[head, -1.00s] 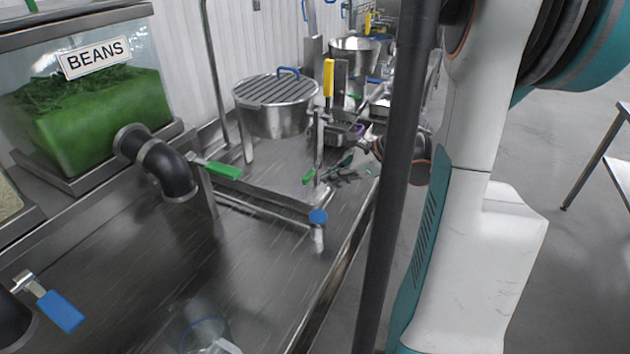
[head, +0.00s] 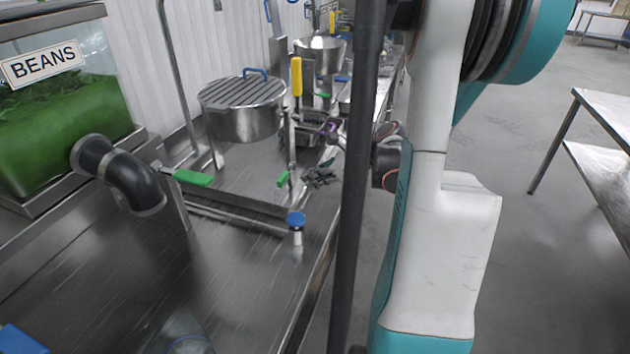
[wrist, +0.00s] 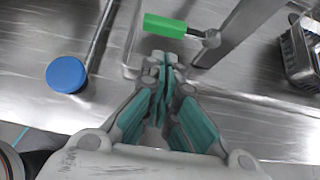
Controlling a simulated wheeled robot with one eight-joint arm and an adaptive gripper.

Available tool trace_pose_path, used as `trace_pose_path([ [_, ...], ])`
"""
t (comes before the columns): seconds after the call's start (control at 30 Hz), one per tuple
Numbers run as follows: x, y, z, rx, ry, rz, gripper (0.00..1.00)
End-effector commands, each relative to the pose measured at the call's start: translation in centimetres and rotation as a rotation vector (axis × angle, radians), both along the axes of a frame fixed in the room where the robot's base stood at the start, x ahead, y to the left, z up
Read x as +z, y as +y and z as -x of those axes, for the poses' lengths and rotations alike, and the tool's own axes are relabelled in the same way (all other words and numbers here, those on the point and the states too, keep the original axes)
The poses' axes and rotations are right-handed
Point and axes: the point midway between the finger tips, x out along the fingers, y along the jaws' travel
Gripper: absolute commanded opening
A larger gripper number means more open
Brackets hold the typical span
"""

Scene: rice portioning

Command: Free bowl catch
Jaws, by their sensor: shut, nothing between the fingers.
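My gripper (head: 318,178) is in the middle of the head view, low over the steel counter. In the wrist view its fingers (wrist: 163,65) are shut together with nothing between them. A small green handle (head: 283,179) on a metal post stands just left of the gripper. A green handle on a metal rod also shows just ahead of the fingertips in the wrist view (wrist: 165,26), apart from them. A round steel bowl-like vessel (head: 243,122) with a slatted lid stands behind. I cannot tell which part is the bowl's catch.
A blue round knob (head: 296,218) stands on the counter (head: 230,270); a blue cap shows left of my fingers in the wrist view (wrist: 66,74). A yellow handle (head: 296,76) rises behind. A black pipe elbow (head: 130,180) with a green lever is at left, below the BEANS tank (head: 50,120).

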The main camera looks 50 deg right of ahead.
Motion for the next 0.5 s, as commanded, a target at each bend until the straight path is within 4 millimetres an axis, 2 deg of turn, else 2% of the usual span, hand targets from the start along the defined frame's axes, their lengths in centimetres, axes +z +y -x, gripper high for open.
trace_pose_path([
  [0.03, -0.9, 0.3, -0.8, 0.004, 0.000, 0.000, 0.00],
  [0.2, -2.7, 1.2, -2.8, 0.004, 0.001, 0.001, 0.00],
  [0.5, -4.2, 2.0, -4.8, 0.001, 0.000, 0.000, 0.00],
])
